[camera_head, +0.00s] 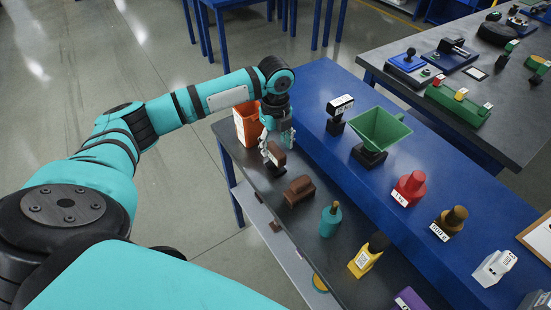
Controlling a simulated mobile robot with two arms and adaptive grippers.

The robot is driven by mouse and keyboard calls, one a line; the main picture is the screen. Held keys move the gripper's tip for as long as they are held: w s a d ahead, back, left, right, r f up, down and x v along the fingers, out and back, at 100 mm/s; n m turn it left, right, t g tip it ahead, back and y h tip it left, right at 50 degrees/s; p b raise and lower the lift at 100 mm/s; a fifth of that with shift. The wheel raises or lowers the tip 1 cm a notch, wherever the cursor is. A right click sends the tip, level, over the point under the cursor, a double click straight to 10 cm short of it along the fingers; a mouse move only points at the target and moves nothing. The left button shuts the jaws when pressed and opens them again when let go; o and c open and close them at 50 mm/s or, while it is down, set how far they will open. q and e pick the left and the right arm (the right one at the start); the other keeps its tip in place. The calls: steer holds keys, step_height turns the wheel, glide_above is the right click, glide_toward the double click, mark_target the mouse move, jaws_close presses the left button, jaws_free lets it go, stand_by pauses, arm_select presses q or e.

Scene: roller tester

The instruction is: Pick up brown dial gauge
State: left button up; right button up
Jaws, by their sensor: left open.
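My left gripper (278,144) points down near the far left corner of the dark table. It is open, with its fingers at a small brown object (275,154) that bears a pale label. The fingers partly hide this object, and I cannot tell whether they touch it. A second brown object (299,190), low and blocky, lies on the dark surface just nearer to me, apart from the gripper. Which of the two is the brown dial gauge I cannot tell for sure. My right gripper is not in view.
A teal bottle-shaped item (330,219) and a yellow one (366,256) stand nearer. The raised blue shelf (316,101) bears a green funnel (380,127), a red weight (410,188) and other items along the right.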

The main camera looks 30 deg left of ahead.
mark_target(275, 149)
arm_select(q)
step_height(275, 149, down, 4)
steer(key=shift+w+a+r, duration=0.15)
steer(key=shift+r, duration=0.05)
steer(key=shift+f, duration=0.1)
steer(key=c, duration=0.6)
jaws_close()
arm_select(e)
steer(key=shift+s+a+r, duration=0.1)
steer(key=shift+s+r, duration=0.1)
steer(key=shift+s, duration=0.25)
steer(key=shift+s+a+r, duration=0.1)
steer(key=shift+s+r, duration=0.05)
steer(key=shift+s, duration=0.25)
